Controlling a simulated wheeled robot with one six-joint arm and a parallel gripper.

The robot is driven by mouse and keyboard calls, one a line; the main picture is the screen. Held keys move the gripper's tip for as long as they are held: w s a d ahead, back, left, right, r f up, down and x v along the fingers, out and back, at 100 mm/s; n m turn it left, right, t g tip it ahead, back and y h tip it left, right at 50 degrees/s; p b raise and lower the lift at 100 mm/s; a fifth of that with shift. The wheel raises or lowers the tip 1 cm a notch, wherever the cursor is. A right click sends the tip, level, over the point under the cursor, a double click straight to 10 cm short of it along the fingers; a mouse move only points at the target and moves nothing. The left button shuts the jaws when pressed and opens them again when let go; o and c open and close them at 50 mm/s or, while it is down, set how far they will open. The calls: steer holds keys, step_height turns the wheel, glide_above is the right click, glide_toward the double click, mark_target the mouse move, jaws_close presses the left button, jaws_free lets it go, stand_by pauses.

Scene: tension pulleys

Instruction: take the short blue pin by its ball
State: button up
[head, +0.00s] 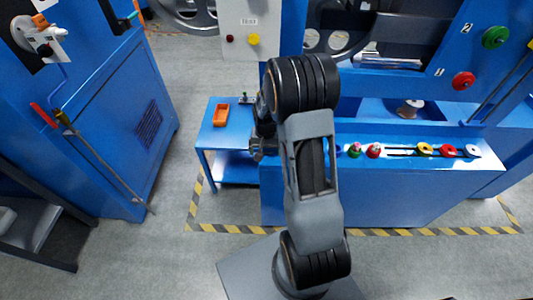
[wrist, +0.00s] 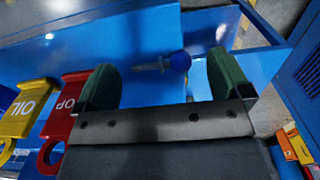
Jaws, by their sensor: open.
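The short blue pin shows in the wrist view, with a round blue ball (wrist: 180,60) and a thin grey shaft (wrist: 150,66) pointing left. It is by a blue surface, and the ball lies in the gap between my fingers, nearer the right one. My gripper (wrist: 164,70) is open, with a green pad on each finger. Neither pad touches the ball in this view. I cannot tell how far below the fingertips the pin is. In the head view my arm hides the pin and most of my gripper.
A yellow OIL tag (wrist: 26,108) and a red tag (wrist: 68,112) are left of my gripper in the wrist view. An orange tray (head: 221,114) sits on the small blue table (head: 211,137). Grey floor is open in front.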

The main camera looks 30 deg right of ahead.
steer(key=shift+f, duration=0.2)
steer(key=shift+c, duration=0.4)
steer(key=c, duration=0.9)
steer(key=shift+r, duration=0.15)
steer(key=shift+c, duration=0.2)
